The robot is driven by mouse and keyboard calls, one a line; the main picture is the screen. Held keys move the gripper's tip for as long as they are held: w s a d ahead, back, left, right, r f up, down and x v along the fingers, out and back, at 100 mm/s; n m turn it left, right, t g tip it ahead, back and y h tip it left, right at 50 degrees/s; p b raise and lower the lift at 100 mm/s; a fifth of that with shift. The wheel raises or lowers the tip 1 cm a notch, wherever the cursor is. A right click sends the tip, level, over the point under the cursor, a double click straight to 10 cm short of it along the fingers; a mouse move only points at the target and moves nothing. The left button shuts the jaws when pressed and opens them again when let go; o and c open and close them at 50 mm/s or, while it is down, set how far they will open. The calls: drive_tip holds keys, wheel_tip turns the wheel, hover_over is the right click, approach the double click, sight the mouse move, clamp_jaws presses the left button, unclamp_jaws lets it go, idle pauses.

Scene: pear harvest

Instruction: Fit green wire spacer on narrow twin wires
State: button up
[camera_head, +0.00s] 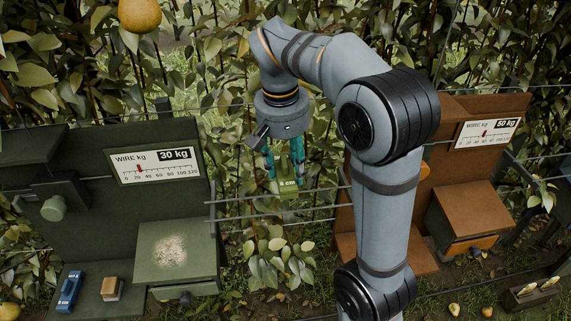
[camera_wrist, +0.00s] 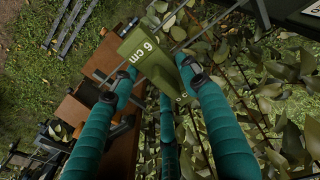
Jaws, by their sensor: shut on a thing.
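The green spacer (camera_head: 288,188), marked 6 cm, is held between the teal fingers of my gripper (camera_head: 284,172), which points down. The spacer (camera_wrist: 150,58) also shows between the fingertips (camera_wrist: 160,70) in the wrist view, its label facing up. Twin wires (camera_head: 243,201) run between the green station on the left and the brown station on the right. The spacer is at the height of these wires in the picture, near their middle. I cannot tell whether it touches or sits around them. In the wrist view, thin wires (camera_wrist: 205,30) pass beside and behind the spacer.
The green station (camera_head: 85,195) has a gauge board (camera_head: 155,165) reading 30 kg. A blue item (camera_head: 70,291) and a tan block (camera_head: 112,288) lie on its lower shelf. The brown station (camera_head: 470,205) stands behind my arm. Leaves crowd the wires, and a pear (camera_head: 140,14) hangs above.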

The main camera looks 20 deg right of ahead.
sight(283, 164)
drive_tip(key=shift+a+f+b, duration=0.1)
drive_tip(key=shift+f+b, duration=2.1)
drive_tip(key=shift+f, duration=0.35)
drive_tip(key=shift+f, duration=0.1)
drive_tip(key=shift+f+b, duration=0.9)
drive_tip(key=shift+f, duration=0.15)
drive_tip(key=shift+f+b, duration=0.75)
drive_tip(key=shift+f, duration=0.1)
idle(1.1)
drive_tip(key=o, duration=1.2)
drive_tip(key=shift+o, duration=0.2)
drive_tip(key=r, duration=0.4)
drive_tip(key=a+r, duration=0.1)
drive_tip(key=r, duration=0.3)
drive_tip(key=s+r, duration=0.1)
drive_tip(key=r, duration=0.3)
drive_tip(key=shift+a, duration=0.15)
